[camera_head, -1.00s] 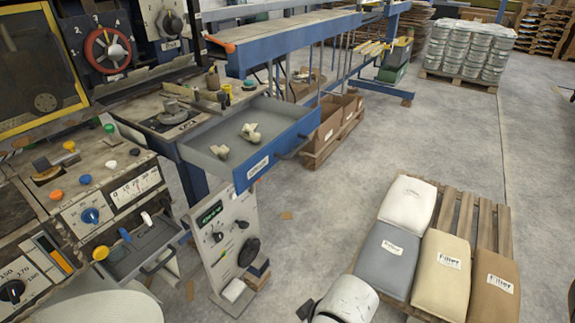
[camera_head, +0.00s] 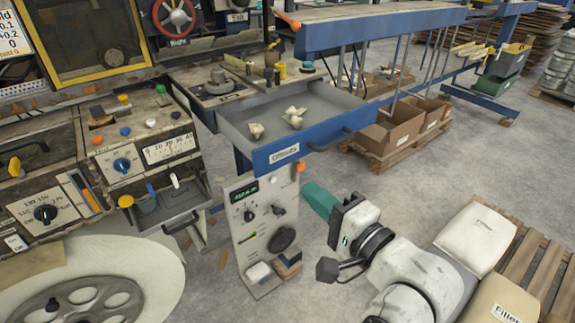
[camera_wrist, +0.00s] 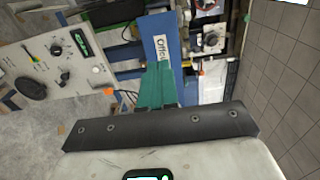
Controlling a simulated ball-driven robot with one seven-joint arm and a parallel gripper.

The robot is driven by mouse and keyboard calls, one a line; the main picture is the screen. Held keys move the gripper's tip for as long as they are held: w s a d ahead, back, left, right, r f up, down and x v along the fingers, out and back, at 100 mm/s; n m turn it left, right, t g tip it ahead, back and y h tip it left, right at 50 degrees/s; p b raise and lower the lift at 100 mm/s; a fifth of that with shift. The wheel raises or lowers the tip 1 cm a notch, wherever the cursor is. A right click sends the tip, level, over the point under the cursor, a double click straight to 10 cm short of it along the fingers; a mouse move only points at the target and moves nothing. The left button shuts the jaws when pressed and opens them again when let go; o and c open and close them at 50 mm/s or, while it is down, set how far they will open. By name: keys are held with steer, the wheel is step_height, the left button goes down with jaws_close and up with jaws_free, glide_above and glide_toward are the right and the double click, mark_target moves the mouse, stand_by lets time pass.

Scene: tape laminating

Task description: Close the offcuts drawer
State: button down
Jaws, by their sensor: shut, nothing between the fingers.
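The offcuts drawer (camera_head: 235,128) is pulled open in the head view, with a grey inside, a blue front panel, a white label and a dark bar handle (camera_head: 328,142). Several pale scraps (camera_head: 293,118) lie in it. My gripper (camera_head: 308,192) has green fingers and is in front of and below the drawer front, apart from it in the head view. In the wrist view, the fingers (camera_wrist: 159,68) are together and empty, pointing towards the blue drawer front (camera_wrist: 157,28) and its label. Whether they touch it cannot be told there.
A control box (camera_head: 262,235) with knobs stands under the drawer, left of my gripper. A small grey drawer (camera_head: 170,208) is open at the left. Cardboard boxes (camera_head: 392,130) stand on a pallet behind. Filler bags (camera_head: 475,238) lie on a pallet at the right.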

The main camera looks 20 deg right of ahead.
mark_target(272, 160)
steer(key=p+x, duration=0.1)
steer(key=x, duration=0.9)
steer(key=shift+w+a+f, duration=0.1)
